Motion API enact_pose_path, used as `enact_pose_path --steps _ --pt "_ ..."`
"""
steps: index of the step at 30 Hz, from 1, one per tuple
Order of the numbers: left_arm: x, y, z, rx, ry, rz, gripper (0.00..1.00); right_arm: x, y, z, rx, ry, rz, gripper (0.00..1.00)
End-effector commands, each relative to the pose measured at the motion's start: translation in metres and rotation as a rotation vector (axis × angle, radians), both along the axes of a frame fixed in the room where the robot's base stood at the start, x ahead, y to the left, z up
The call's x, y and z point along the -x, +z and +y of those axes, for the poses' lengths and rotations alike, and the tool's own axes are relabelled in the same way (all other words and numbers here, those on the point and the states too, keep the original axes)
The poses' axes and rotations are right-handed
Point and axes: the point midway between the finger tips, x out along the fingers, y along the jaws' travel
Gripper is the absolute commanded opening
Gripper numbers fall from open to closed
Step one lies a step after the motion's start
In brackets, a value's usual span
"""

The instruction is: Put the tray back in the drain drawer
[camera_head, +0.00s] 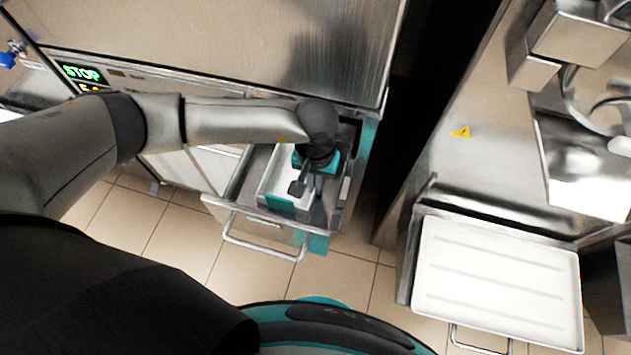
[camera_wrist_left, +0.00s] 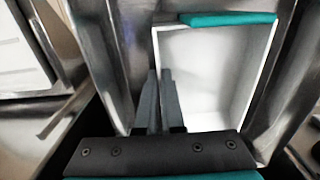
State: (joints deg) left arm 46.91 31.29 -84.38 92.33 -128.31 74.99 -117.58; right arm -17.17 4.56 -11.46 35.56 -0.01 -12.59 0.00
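The white tray (camera_head: 274,182) with teal ends lies within the outline of the open, metal drain drawer (camera_head: 241,190) on the left machine. I cannot tell whether it rests on the drawer floor. My left gripper (camera_head: 297,189) reaches down over the tray's right side. In the left wrist view, the tray (camera_wrist_left: 212,75) shows its empty white inside and one teal end. There my left gripper's fingers (camera_wrist_left: 161,95) are close together, one on each side of the tray's side wall. The gripper hides part of the tray and the drawer's back. My right gripper is out of view.
The drawer's bar handle (camera_head: 262,242) sticks out at the front. The left machine's steel body (camera_head: 230,40) rises right behind it. A second machine (camera_head: 450,165) stands to the right, with a white ridged tray (camera_head: 497,275) in front. Tiled floor (camera_head: 185,235) lies below.

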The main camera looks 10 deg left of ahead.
Motion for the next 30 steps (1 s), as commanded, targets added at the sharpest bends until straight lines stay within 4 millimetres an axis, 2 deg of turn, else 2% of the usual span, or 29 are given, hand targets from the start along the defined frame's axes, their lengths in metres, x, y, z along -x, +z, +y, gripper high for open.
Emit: enact_pose_path --steps 1,8,19,30 --pt "0.0 0.0 0.0 0.0 0.0 0.0 0.1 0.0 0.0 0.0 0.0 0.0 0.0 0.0" --pt "0.0 0.0 0.0 0.0 0.0 0.0 0.34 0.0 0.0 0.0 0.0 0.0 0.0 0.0" --pt "0.0 0.006 0.0 0.0 0.001 0.0 0.34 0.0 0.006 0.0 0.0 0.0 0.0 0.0" --pt "-0.001 0.084 0.0 0.001 -0.001 -0.004 0.34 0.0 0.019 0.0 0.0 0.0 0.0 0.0"
